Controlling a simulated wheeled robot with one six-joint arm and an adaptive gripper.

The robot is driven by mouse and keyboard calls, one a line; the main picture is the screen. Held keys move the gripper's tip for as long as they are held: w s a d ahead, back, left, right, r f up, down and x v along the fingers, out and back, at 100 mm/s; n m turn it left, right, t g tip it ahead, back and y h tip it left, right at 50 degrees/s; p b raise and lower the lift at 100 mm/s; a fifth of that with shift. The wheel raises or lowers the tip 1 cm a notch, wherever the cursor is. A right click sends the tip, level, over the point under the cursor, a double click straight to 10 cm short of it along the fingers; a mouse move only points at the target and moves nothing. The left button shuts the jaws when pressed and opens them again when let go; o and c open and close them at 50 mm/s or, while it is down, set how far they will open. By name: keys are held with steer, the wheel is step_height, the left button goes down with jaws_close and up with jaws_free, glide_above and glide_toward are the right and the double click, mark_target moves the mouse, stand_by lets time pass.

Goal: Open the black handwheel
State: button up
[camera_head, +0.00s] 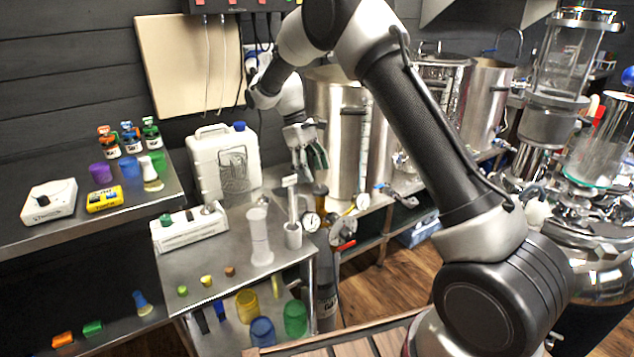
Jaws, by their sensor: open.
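My gripper (310,170) hangs at the end of my arm with its fingers pointing down, open, with nothing seen between them. Below it, a dark gas bottle (327,290) stands beside the steel bench. A small dark knob (321,189) sits at its top, just under the fingertips in the picture; it may be the black handwheel, but it is too small to be sure. A round gauge (311,222) and a red-handled part (346,245) sit by the bottle's neck. I cannot tell whether the gripper touches the knob.
The steel bench (215,262) holds a white jerrycan (224,160), a clear cylinder (259,238), a white stand (292,235) and a white instrument (188,228). Large steel kettles (335,130) stand behind my gripper. Glass and steel equipment (560,90) is at the right. Some wooden floor (385,285) is clear.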

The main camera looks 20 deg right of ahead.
steer(key=v, duration=0.7)
